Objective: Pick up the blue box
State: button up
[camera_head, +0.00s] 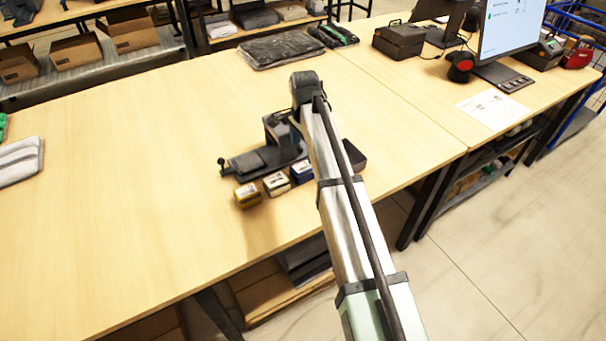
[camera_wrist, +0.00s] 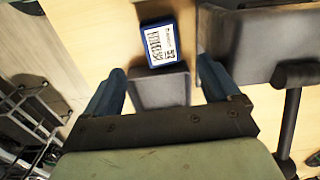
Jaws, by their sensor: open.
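The blue box (camera_wrist: 160,44) lies at the top middle of the wrist view, with a white barcode label facing up. In the head view the blue box (camera_head: 302,172) stands in a row of small boxes near the table's front edge, just left of my arm. My gripper (camera_wrist: 160,68) is open. Its two blue-grey fingers are spread, with a dark grey box (camera_wrist: 160,88) showing in the gap between them. The blue box is just beyond the fingertips. Nothing is visibly held. In the head view my arm partly covers this area.
A yellow box (camera_head: 247,195) and a white-and-brown box (camera_head: 276,184) stand left of the blue box. A black device (camera_head: 262,158) sits close behind the row. A dark box (camera_head: 355,157) is right of my arm.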

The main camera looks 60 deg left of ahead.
aim_at(303, 167)
jog(key=shift+s+a+f, duration=0.1)
jog(key=shift+f, duration=4.35)
jog(key=c, duration=1.2)
jog(key=shift+r, duration=0.1)
